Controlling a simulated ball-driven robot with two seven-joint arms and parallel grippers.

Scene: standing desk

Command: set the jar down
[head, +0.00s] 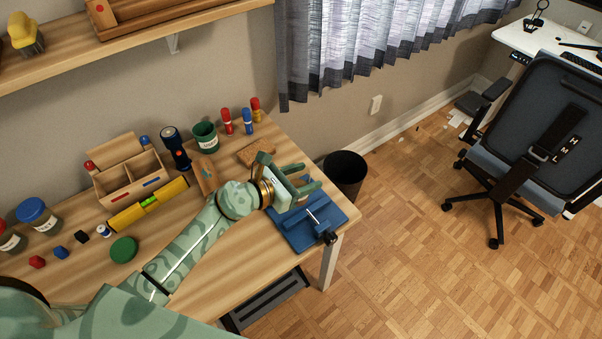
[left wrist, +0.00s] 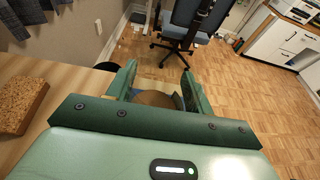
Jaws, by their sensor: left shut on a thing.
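My left gripper (head: 300,184) is above the right end of the wooden desk, close over the blue vise (head: 310,228). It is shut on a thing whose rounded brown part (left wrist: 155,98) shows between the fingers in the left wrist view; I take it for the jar. The palm edge hides most of it, and in the head view the hand covers it. I cannot tell whether it touches anything below. A flat green round lid (head: 124,249) lies on the desk left of my forearm. My right gripper is not in view.
Jars with blue (head: 36,214) and red lids stand at the desk's left. A wooden caddy (head: 130,174), flashlight (head: 176,149), green cup (head: 205,138) and cork block (head: 256,152) are along the back. A black bin (head: 345,173) stands beyond the right edge. The front desk strip is bare.

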